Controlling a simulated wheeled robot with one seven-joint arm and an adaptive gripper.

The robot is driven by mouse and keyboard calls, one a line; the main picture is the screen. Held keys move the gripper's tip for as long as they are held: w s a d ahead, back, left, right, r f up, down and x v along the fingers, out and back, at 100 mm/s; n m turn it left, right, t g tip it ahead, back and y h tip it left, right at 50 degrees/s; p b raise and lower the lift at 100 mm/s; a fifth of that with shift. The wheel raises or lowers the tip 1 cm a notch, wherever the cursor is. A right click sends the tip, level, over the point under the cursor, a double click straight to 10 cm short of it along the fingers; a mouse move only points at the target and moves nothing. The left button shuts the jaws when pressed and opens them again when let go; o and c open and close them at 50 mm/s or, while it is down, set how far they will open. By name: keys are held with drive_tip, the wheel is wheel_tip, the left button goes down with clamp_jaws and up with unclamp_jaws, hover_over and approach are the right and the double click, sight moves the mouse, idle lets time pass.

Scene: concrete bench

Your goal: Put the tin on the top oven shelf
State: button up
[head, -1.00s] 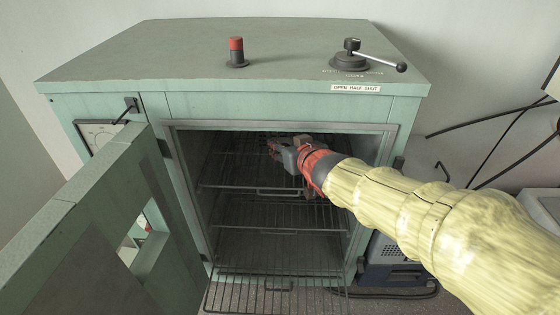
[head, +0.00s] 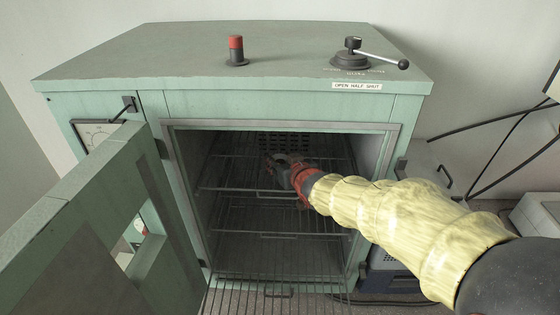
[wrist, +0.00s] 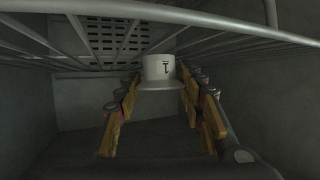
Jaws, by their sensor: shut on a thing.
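The tin (wrist: 159,70) is a small white cylinder with a wider rim and a dark "1" that looks upside down in the wrist view. My gripper (wrist: 160,98) is shut on it, one finger on each side. In the head view my gripper (head: 274,162) is inside the oven, at about the level of the top shelf (head: 230,190). The tin cannot be made out there. In the wrist view the wire shelf (wrist: 225,45) crosses the top of the picture, close to the tin. I cannot tell whether the tin touches it.
The green oven (head: 110,75) stands open, its door (head: 90,220) swung out to the left. Lower wire racks (head: 265,236) lie below. A perforated vent (wrist: 105,35) is in the back wall. The opening's right jamb (head: 383,165) is close to my arm.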

drive_tip(key=shift+f, duration=0.1)
drive_tip(key=shift+f, duration=0.15)
drive_tip(key=o, duration=1.1)
